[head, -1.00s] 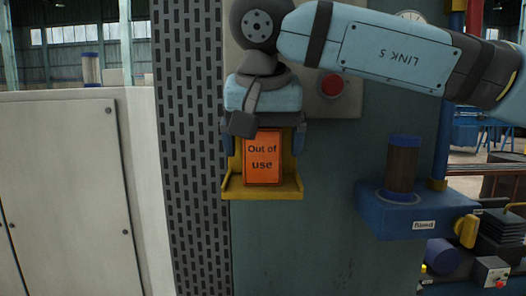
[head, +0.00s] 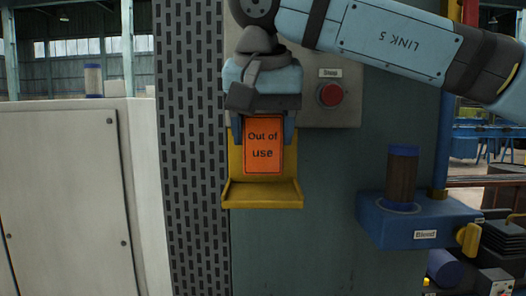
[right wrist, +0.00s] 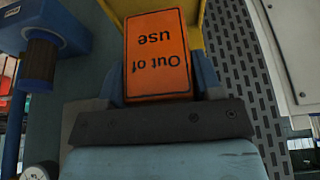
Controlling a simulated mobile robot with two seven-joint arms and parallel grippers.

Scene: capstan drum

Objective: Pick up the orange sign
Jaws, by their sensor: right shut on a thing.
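The orange sign (head: 262,158), a flat upright plate reading "Out of use", stands in front of the back of a yellow holder (head: 262,196) in the head view. A gap shows between the sign's lower edge and the holder's front lip. My right gripper (head: 262,138) comes from above and is shut on the sign, one blue finger at each side edge. In the right wrist view the sign (right wrist: 158,55) appears upside down between the fingers (right wrist: 160,82), with the yellow holder (right wrist: 150,8) behind it. My left gripper is not in view.
A red stop button (head: 331,94) is on a grey plate right of my gripper. A blue unit labelled "Bleed" (head: 400,222) with a dark cylinder (head: 403,175) juts out at the right.

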